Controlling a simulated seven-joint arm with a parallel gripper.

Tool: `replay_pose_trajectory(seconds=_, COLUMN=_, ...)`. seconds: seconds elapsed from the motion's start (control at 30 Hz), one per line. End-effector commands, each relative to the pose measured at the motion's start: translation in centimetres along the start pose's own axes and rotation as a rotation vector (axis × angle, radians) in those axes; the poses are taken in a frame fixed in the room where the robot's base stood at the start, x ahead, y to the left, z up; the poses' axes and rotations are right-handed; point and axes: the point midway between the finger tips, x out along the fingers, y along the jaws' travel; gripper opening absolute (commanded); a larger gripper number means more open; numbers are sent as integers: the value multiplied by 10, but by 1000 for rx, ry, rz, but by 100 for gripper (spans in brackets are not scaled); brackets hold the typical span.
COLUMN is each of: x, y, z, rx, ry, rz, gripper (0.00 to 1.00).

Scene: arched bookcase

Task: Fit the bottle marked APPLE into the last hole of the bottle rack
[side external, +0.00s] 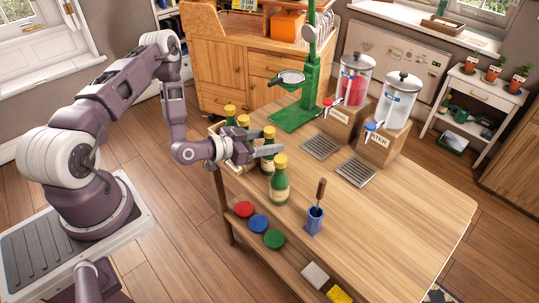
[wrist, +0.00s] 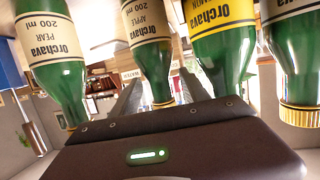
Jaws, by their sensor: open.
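In the side view, green bottles with yellow caps stand at the table's left end. The APPLE bottle (wrist: 148,45) is labelled in the wrist view, which is upside down, with its neck between my open fingers. It appears to be the bottle (side external: 269,133) partly hidden by my gripper (side external: 268,148) in the side view. I cannot tell whether the fingers touch it. The wooden bottle rack (side external: 238,163) is mostly hidden behind my gripper; its holes are not visible. The PEAR bottle (wrist: 55,55) is on one side and a yellow-labelled bottle (wrist: 220,45) on the other.
The nearest bottle (side external: 280,182) stands upright on the tabletop. A blue holder (side external: 313,222) with a tool is in front. A green stand (side external: 297,117) and two dispensers (side external: 353,80) (side external: 399,100) are behind. The tabletop's right side (side external: 420,200) is clear.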

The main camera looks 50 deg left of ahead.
Motion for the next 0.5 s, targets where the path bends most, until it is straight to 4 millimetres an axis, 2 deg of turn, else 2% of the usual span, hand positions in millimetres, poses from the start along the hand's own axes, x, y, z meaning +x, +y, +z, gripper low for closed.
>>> replay_pose_trajectory(seconds=0.27, x=6, y=0, z=0, rx=0, ry=-1, rz=-1, gripper=51)
replay_pose_trajectory(seconds=0.5, x=5, y=0, z=0, rx=0, ry=-1, rz=-1, gripper=4)
